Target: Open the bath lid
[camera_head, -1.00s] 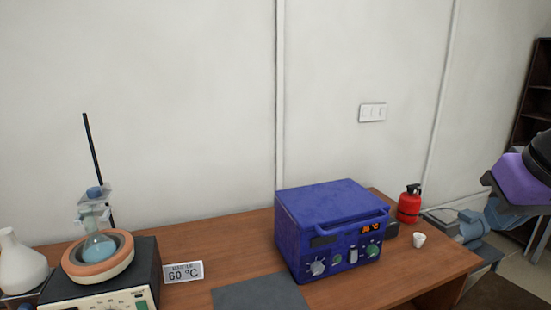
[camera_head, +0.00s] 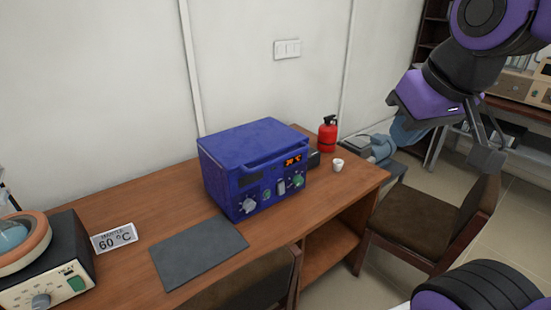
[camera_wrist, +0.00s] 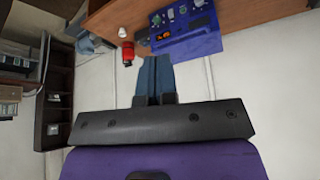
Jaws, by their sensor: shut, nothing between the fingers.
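The blue bath (camera_head: 252,172) stands on the wooden desk in the head view, with knobs and an orange-lit display on its front. Its lid (camera_head: 250,143) lies flat and closed on top, with a bar handle (camera_head: 270,158) along the front edge. The bath also shows upside down at the top of the wrist view (camera_wrist: 185,32). My gripper (camera_head: 490,150) is at the right, well apart from the bath, above a chair. In the wrist view its fingers (camera_wrist: 154,62) are together and empty.
A red extinguisher (camera_head: 327,135) and a white cup (camera_head: 338,165) stand right of the bath. A dark mat (camera_head: 198,252) lies in front of it. A heating mantle (camera_head: 50,265) and a 60 °C sign (camera_head: 114,237) are at left. Chairs (camera_head: 425,215) stand by the desk.

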